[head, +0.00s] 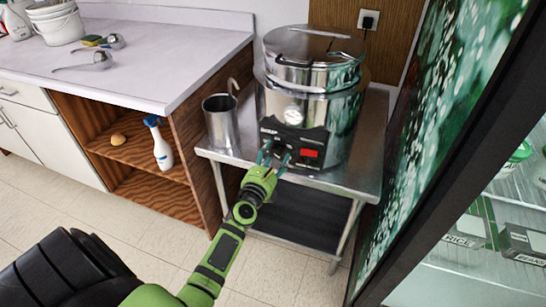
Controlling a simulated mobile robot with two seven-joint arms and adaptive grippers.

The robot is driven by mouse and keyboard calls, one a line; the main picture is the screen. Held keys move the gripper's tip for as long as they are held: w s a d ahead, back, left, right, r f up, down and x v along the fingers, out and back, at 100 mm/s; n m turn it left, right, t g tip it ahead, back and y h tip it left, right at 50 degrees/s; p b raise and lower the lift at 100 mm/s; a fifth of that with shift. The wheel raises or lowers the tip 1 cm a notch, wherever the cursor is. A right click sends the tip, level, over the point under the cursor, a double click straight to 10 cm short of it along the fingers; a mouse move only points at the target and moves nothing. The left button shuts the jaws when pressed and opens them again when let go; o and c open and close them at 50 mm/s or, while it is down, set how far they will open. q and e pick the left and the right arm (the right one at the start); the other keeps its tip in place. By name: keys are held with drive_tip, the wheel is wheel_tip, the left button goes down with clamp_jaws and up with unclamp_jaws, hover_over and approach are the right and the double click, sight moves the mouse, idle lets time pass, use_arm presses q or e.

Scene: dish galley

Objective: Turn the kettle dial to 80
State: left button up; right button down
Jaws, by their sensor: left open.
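The kettle (338,110) is a large shiny steel pot with a lid, standing on a small steel table. Its black control panel (318,137) faces me and carries a red display or switch (309,153). My left gripper (272,152) is open, with its fingers at the lower left part of the panel. The fingers cover the dial area, so I cannot make out the dial or its setting, nor whether the fingers touch it. My right gripper is not in view.
A steel cylinder (220,122) with a hooked handle stands left of the kettle on the steel table (371,150). A white counter (150,75) with ladles is at left; a spray bottle (159,145) sits on its shelf. A glass-door cabinet (430,120) stands close at right.

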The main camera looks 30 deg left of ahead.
use_arm(q)
drive_tip(key=shift+c, duration=1.2)
drive_tip(key=c, duration=0.9)
